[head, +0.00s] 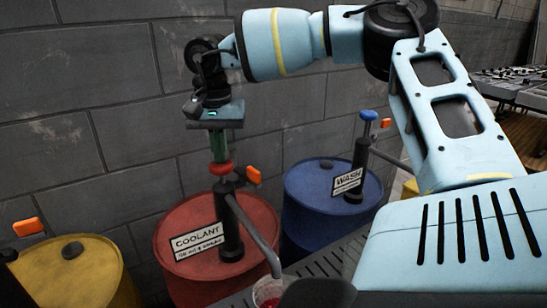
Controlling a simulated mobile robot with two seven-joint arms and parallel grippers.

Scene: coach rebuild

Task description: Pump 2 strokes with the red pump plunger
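The red pump plunger (221,169) tops the dark pump (231,235) on the red drum labelled COOLANT (185,215). The plunger knob sits close above the pump body. My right gripper (219,158) points straight down at the plunger, its fingertips at or just above the knob. The fingers show nearly edge-on, so I cannot tell whether they are open or shut, or whether they touch the knob. A grey spout runs from the pump down to a clear container with red in it (268,293), partly cut off by the bottom edge. My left gripper is not in view.
A blue drum labelled WASH (310,205) stands to the right with a blue-topped pump (368,116). A yellow drum (70,275) stands at the left. A grey block wall (75,110) rises close behind the drums. Orange tags (247,175) stick out from the pumps.

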